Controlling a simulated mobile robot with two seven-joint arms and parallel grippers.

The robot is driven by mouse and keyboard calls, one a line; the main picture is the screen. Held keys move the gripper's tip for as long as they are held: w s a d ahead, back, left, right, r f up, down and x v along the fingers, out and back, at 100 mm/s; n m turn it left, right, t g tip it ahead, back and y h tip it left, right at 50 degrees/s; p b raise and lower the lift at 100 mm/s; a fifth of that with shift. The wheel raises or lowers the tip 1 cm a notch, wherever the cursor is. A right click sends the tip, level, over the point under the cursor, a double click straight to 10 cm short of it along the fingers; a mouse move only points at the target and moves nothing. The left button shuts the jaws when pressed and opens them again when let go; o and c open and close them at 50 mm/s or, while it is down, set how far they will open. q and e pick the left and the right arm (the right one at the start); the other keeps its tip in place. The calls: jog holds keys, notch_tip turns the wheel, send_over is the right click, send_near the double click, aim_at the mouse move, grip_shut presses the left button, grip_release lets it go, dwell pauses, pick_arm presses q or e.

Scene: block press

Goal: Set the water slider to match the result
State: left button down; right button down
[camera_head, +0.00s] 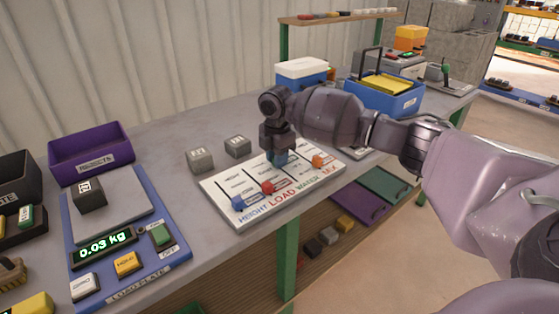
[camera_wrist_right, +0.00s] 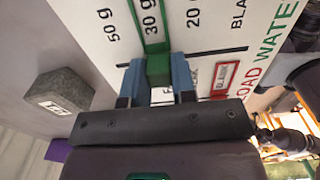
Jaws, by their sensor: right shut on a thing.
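The white slider panel (camera_head: 222,185) lies at the table's front edge, marked HEIGHT, LOAD, WATER and MIX. My right gripper (camera_wrist_right: 157,82) points down at the WATER column, with its blue fingers shut on the green water slider knob (camera_wrist_right: 158,68). In the right wrist view the green frame joined to the knob surrounds "30 g", between "50 g" and "20 g". In the head view the gripper hides most of this slider. The load plate display (camera_head: 104,244) reads 0.03 kg, with a dark grey block (camera_head: 89,197) on the plate. My left gripper is out of view.
The red slider (camera_head: 267,187), blue slider (camera_head: 239,202) and orange slider (camera_head: 318,160) are on the same panel. Two grey blocks (camera_head: 201,160) stand behind it. A purple bin (camera_head: 92,155) is at left, a blue bin (camera_head: 385,98) at back right. Table behind the blocks is clear.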

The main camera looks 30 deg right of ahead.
jog(key=c, duration=0.9)
grip_release()
notch_tip(320, 180, up, 10)
jog(key=shift+f+p, duration=0.1)
jog(key=shift+p, duration=0.8)
jog(key=shift+r, duration=0.55)
jog(key=shift+f, duration=0.1)
